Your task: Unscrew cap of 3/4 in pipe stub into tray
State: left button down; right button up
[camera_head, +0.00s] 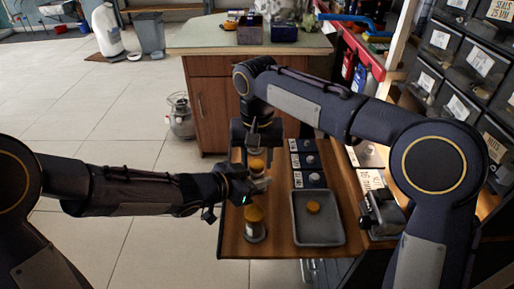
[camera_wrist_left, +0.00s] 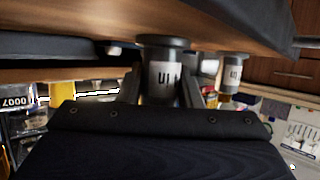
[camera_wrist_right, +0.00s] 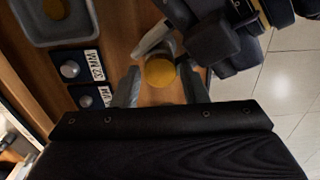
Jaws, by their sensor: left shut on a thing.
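In the left wrist view the labelled far stub (camera_wrist_left: 162,80) is between the fingers; the label is upside down and hard to read. My right gripper (camera_wrist_right: 160,88) is open above the far stub, its fingers either side of the orange cap (camera_wrist_right: 159,73) with small gaps. The grey tray (camera_head: 298,236) holds one loose orange cap (camera_head: 313,207).
Several dark blocks with pale round pieces and white labels (camera_head: 308,161) line the bench behind the tray. A dark device (camera_head: 382,214) stands right of the tray. Drawer bins (camera_head: 466,60) rise at the right. The open floor is to the left.

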jog(key=shift+f, duration=0.15)
jog(key=c, duration=0.8)
jog(key=n, duration=0.9)
jog(key=shift+r, duration=0.25)
jog(key=shift+r, duration=0.9)
